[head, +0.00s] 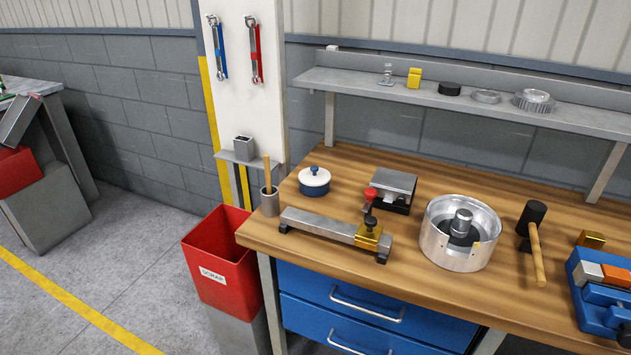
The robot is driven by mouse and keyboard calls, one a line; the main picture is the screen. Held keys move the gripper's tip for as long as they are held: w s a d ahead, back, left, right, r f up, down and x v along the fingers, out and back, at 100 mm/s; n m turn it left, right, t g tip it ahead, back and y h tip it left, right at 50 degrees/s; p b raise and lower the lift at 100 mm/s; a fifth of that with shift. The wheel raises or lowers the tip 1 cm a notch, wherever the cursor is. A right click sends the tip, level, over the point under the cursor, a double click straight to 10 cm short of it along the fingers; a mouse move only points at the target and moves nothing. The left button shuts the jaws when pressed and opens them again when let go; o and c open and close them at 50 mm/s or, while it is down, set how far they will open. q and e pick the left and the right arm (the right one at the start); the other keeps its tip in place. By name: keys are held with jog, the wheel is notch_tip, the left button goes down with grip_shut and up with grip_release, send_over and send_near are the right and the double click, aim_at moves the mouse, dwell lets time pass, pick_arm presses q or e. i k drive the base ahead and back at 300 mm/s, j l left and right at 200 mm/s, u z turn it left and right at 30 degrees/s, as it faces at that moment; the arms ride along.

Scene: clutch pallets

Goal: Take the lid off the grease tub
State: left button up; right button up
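The grease tub (315,187) is a small round blue pot at the back left of the wooden workbench. Its white lid (314,175) sits on top of it, with a dark blue knob (314,169) in the middle. Neither of my grippers shows in the head view.
A grey bar with a brass block (368,236) lies in front of the tub. A metal box (393,186) and a silver round housing (460,232) stand to its right. A grey cup (269,203) with a wooden handle is to its left. A red scrap bin (221,264) stands beside the bench.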

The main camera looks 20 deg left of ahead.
aim_at(314, 175)
jog(key=j+z, duration=0.2)
jog(key=j, duration=0.4)
jog(key=j+z, duration=0.2)
jog(key=j, duration=0.4)
jog(key=k+j+z, duration=0.2)
jog(key=j, duration=0.4)
jog(key=i, duration=0.05)
